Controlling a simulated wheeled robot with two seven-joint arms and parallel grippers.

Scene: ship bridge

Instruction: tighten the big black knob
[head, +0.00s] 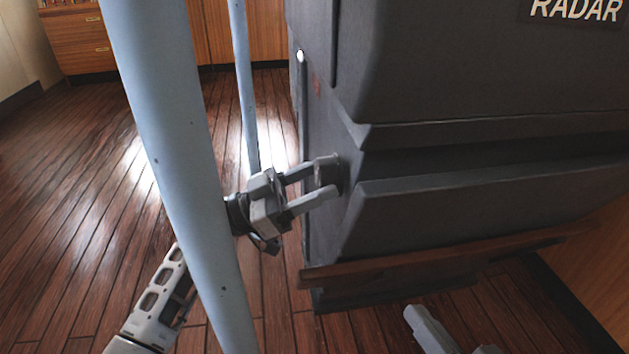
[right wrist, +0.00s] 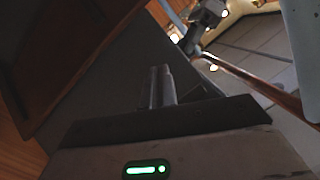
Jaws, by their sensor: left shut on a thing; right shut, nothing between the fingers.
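The big black knob (head: 328,173) is on the left side face of the dark radar console, in the middle of the head view. It looks dark grey and small, and the fingers partly cover it. My left gripper (head: 322,182) reaches in from the left behind a pale blue post, and its two fingers are shut on the knob, one on each side. My right gripper (head: 430,328) is low in the head view, below and apart from the console's bottom edge. In the right wrist view its fingers (right wrist: 160,87) are together with nothing between them.
The radar console (head: 480,80) fills the right side, with a wooden trim strip (head: 440,259) along its bottom. A thick pale blue post (head: 175,150) crosses in front of my left arm; a thinner post (head: 244,80) stands behind. Open plank floor (head: 70,180) lies to the left.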

